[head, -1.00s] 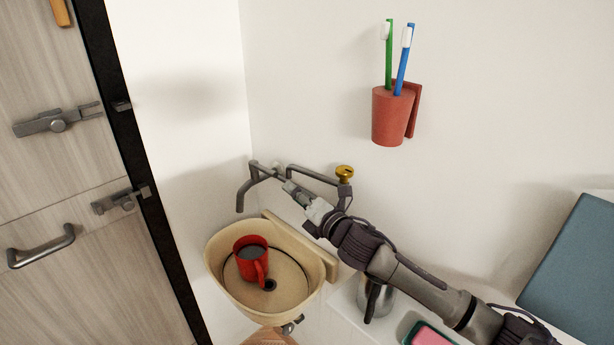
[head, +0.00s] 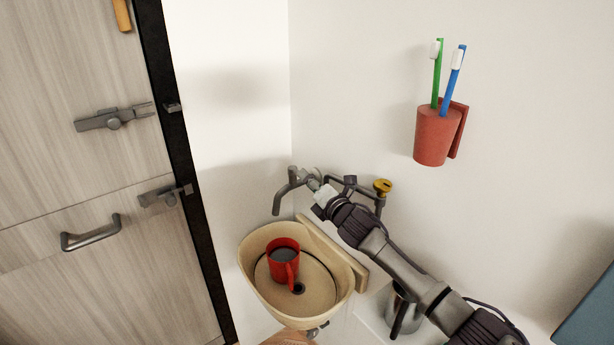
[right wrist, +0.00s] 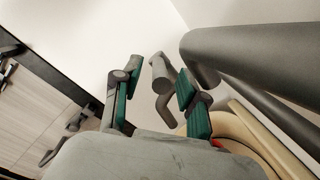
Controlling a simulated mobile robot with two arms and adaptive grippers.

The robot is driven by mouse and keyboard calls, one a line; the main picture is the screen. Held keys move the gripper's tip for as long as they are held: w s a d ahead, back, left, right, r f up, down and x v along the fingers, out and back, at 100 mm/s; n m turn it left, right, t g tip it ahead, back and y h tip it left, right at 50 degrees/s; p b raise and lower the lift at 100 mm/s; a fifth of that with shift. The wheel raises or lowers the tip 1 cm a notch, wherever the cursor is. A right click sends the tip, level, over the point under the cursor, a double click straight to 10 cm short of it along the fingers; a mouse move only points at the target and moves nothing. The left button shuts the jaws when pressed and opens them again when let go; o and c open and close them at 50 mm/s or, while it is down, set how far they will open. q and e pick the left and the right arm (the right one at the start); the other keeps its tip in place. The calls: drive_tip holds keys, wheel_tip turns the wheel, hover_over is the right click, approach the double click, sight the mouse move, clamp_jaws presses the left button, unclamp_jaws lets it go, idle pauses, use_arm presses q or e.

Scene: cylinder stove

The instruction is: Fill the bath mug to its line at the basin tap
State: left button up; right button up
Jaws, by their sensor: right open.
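The red bath mug (head: 291,271) stands upright in the beige basin (head: 254,287), handle toward the front. A greyish surface shows inside it; its fill line cannot be made out. The grey tap spout (head: 277,204) hangs above the basin's back left, and no running water shows. A yellow knob (head: 382,186) sits on the tap pipe to the right. My right gripper (head: 308,180) is at the tap pipe near the spout. My left gripper is out of view.
A red holder (head: 432,138) with two toothbrushes hangs on the wall. A metal jug (head: 405,312) stands on the ledge under my right arm. A door with metal latches (head: 112,119) is at the left. A blue-grey panel (head: 590,310) is at the right edge.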

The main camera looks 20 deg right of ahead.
drive_tip(key=shift+x, duration=0.8)
clamp_jaws()
